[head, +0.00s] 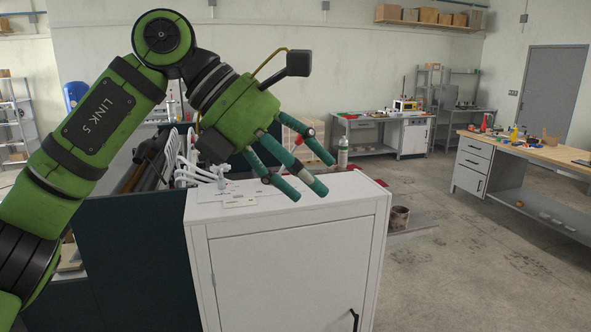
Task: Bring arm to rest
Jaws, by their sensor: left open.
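My left arm (100,120) is green and black and comes in from the left, raised and bent at the top of the view. My left gripper (300,180) has teal fingers, spread apart and empty. It hangs in front of or above the white cabinet's top; the exact gap cannot be told. The white cabinet (290,270) has a closed door with a black handle at its lower right. My right gripper is not in view.
White bent tubes (190,170) and small flat pieces (240,201) are at the cabinet top's left, beside a dark panel (135,260). A bottle (343,152) shows behind the cabinet. A wooden-topped workbench (530,150) stands at right. Floor between is mostly clear, with a rusty can (399,218).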

